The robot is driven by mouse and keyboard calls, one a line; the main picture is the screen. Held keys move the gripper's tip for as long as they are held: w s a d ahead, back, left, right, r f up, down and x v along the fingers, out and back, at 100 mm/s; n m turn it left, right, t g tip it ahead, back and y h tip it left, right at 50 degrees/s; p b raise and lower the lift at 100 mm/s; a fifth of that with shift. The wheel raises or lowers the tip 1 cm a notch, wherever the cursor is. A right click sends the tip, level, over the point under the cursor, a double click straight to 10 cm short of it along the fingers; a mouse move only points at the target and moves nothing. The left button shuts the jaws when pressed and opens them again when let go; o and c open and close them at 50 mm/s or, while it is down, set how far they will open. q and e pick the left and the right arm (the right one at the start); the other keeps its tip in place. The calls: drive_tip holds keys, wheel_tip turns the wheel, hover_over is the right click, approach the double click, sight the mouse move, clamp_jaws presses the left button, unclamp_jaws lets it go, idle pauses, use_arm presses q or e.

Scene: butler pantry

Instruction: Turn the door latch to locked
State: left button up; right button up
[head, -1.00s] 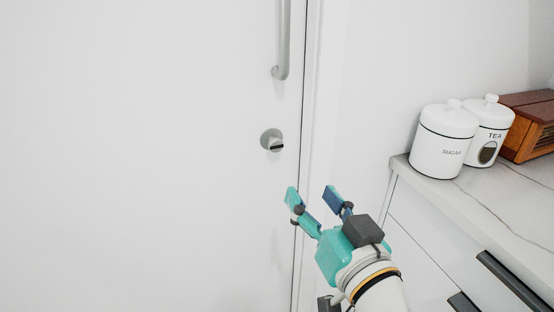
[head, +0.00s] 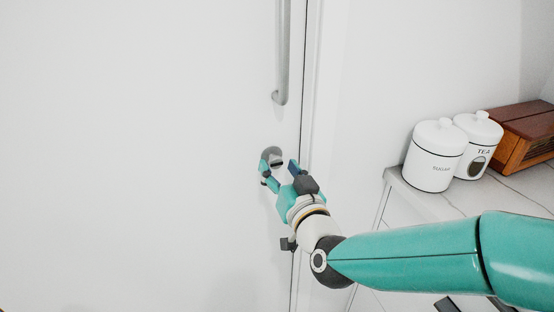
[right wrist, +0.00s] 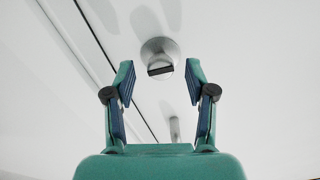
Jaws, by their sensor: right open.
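The door latch (head: 273,155) is a round grey metal knob with a dark bar, on the white door (head: 140,150) below the handle. In the right wrist view the latch (right wrist: 159,55) lies just beyond and between the fingertips, with its dark bar close to level. My right gripper (head: 279,167) is open and empty, right in front of the latch, its fingers hiding the latch's lower part in the head view. In the right wrist view the gripper (right wrist: 160,80) has its two fingers apart, with the latch between them and no clear contact. My left gripper is not in view.
A vertical grey pull handle (head: 281,60) is above the latch. To the right, a marble-topped counter (head: 500,190) holds a sugar canister (head: 433,160), a tea canister (head: 480,145) and a wooden box (head: 525,135). The door surface left of the latch is clear.

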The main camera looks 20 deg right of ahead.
drive_tip(key=shift+w, duration=1.2)
clamp_jaws()
